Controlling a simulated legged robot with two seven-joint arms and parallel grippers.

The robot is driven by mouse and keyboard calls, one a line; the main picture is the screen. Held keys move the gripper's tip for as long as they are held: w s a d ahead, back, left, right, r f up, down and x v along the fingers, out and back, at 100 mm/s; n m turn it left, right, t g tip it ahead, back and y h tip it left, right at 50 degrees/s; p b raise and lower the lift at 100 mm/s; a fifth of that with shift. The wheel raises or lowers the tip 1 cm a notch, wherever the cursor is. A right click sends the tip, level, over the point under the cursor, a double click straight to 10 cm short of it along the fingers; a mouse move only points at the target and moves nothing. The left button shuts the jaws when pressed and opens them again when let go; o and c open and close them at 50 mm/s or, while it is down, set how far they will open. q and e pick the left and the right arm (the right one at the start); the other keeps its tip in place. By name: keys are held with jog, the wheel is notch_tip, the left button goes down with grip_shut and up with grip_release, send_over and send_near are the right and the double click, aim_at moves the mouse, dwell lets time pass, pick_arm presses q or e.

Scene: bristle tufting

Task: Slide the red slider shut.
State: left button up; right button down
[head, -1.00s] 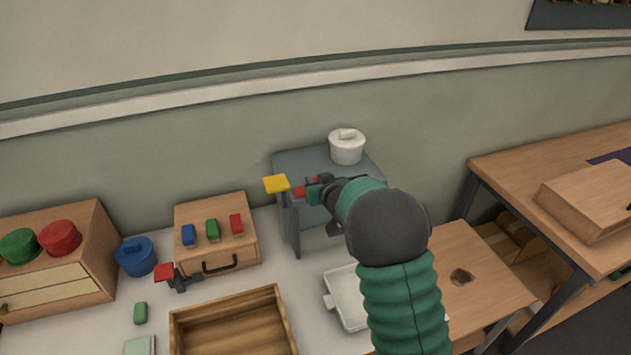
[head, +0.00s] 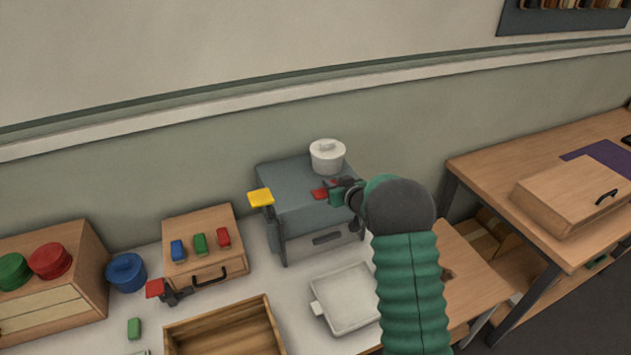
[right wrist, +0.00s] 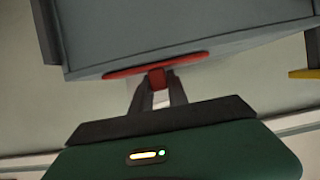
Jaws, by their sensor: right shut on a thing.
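A red slider (head: 319,194) shows at the upper front of the grey cabinet (head: 285,184) in the head view. In the right wrist view it is a rounded red strip (right wrist: 125,69) along the cabinet's edge, with a short red knob (right wrist: 157,78). My right gripper (head: 333,189) is at the cabinet's upper right front. In the right wrist view its two dark fingers (right wrist: 158,92) are shut on the red knob. The gripper partly hides the slider in the head view. My left gripper is not in view.
A white pot (head: 328,157) stands on the cabinet. A yellow-topped dark post (head: 260,197) stands at its left front. A white tray (head: 347,300) and an open wooden box (head: 262,312) lie in front. A wooden box (head: 203,252) with coloured blocks stands left.

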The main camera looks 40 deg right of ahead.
jog(key=shift+s+d, duration=0.1)
jog(key=shift+d, duration=0.15)
jog(key=shift+a+r, duration=0.1)
jog(key=shift+a, duration=0.1)
jog(key=c, duration=1.6)
grip_release()
jog(key=o, duration=0.3)
jog(key=shift+d, duration=0.15)
jog(key=shift+d+f, duration=0.2)
jog(key=shift+a, duration=0.1)
jog(key=shift+s+a+r, duration=0.15)
jog(key=shift+s+r, duration=0.1)
jog(key=shift+s, duration=0.05)
jog(key=v, duration=0.8)
jog(key=b+v, duration=0.1)
jog(key=v, duration=0.6)
jog(key=shift+s, duration=0.5)
